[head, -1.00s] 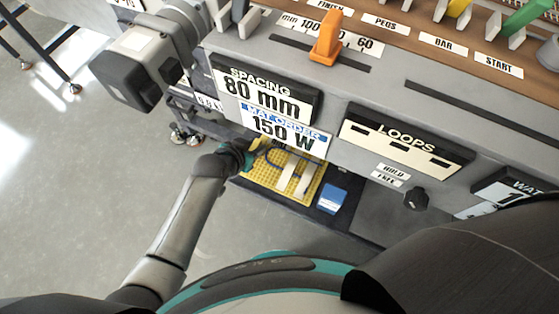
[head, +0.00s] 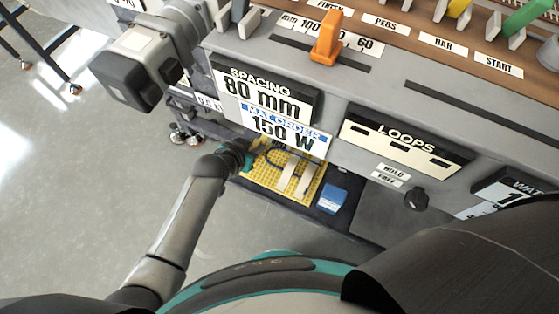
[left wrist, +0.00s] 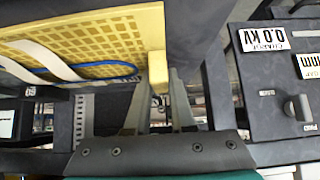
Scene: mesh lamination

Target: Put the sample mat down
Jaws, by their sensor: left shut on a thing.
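The sample mat is a yellow perforated sheet with pale strips and a blue cable across it. In the head view the mat (head: 315,187) is at the low dark shelf beneath the machine front, partly hidden by the MAT ORDER sign. My left gripper (head: 248,157) is at its left edge. In the left wrist view the mat (left wrist: 105,25) fills the upper left, and my left gripper (left wrist: 157,108) is shut on its yellow edge block (left wrist: 158,72). I cannot tell whether the mat touches the shelf. My right gripper is not in view.
A blue and white pack (head: 333,199) lies right of the mat on the dark shelf (head: 322,222). The machine front with the MAT ORDER sign (head: 285,132) overhangs the shelf. A black knob (head: 416,199) sticks out to the right. The floor (head: 90,200) at left is clear.

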